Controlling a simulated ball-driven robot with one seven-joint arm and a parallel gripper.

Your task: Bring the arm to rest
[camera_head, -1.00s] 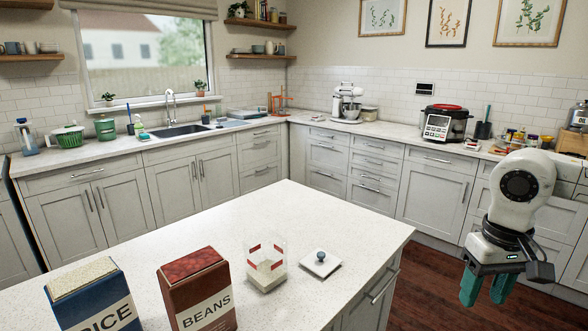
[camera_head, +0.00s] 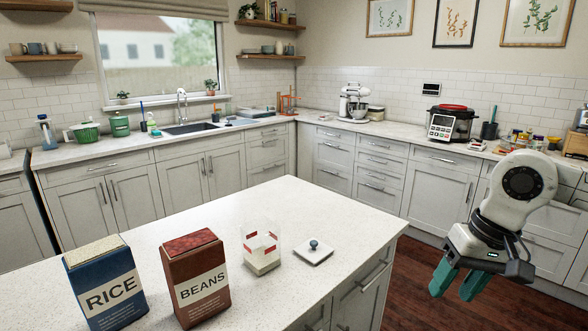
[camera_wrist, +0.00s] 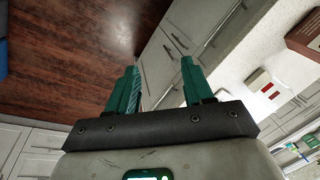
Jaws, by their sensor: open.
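My gripper (camera_head: 458,281) has teal fingers and hangs at the right of the head view, beyond the island's right edge, over the wooden floor. Its fingers point down and a little left. The fingers stand apart with nothing between them; the wrist view shows the same open gripper (camera_wrist: 158,88) above the floor and the island's drawer fronts. My white arm (camera_head: 515,195) is bent above it.
On the island (camera_head: 215,225) stand a blue RICE box (camera_head: 105,285), a brown BEANS box (camera_head: 196,280), a clear container (camera_head: 262,250) with white contents, and its square lid (camera_head: 313,252) with a blue knob. Counters with a cooker (camera_head: 452,122) and small jars line the walls. Floor (camera_head: 425,270) is open below my gripper.

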